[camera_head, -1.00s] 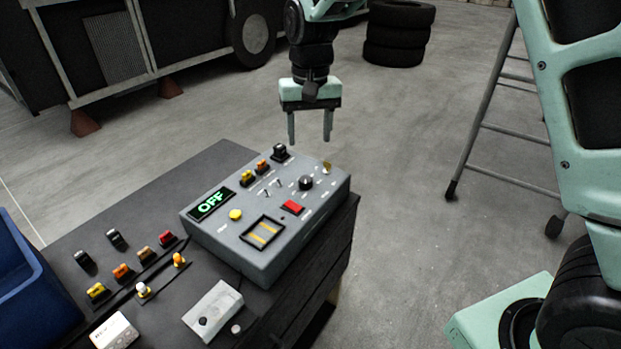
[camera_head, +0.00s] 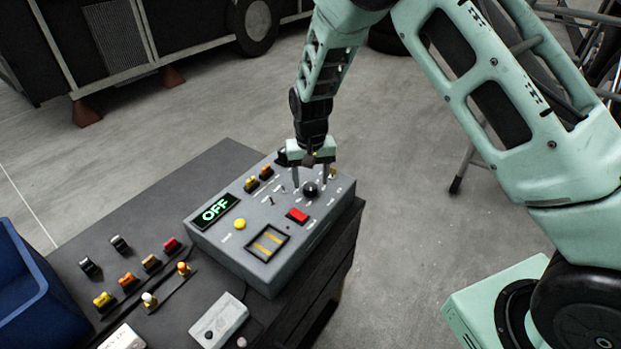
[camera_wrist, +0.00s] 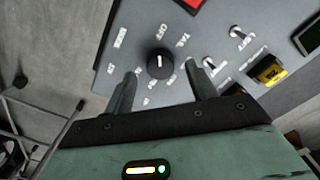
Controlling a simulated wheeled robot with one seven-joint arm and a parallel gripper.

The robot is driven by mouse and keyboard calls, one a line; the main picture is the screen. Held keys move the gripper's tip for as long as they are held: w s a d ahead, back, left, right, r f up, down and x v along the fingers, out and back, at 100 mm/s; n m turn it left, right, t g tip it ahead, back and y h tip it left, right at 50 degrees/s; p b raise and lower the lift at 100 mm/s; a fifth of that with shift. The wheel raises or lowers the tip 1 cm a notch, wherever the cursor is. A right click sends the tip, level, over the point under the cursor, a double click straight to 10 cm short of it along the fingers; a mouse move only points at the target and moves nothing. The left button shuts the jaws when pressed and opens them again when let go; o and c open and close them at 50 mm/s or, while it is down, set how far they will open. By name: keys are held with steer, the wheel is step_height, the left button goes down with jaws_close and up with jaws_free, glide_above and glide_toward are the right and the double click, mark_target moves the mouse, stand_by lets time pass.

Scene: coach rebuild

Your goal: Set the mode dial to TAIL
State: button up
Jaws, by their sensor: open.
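The mode dial (camera_head: 310,189) is a round black knob on the grey control box (camera_head: 226,245). In the wrist view the dial (camera_wrist: 160,64) has a white mark pointing toward the top of the picture, and small white labels ring it, too small to read surely. My gripper (camera_head: 309,179) is open and points down over the box. Its two fingers stand on either side of the dial, close to it, with gaps; I cannot tell how far they reach down. The box's display (camera_head: 215,209) reads OFF in green.
On the box near the dial are a red button (camera_head: 297,215), small toggle switches and yellow and orange connectors (camera_head: 258,179). A blue bin (camera_head: 30,290) stands at the left of the dark bench. Loose connectors and a white block (camera_head: 219,319) lie on the bench.

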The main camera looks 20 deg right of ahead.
steer(key=shift+f, duration=1.05)
steer(key=c, duration=1)
steer(key=shift+m, duration=0.3)
steer(key=m, duration=0.9)
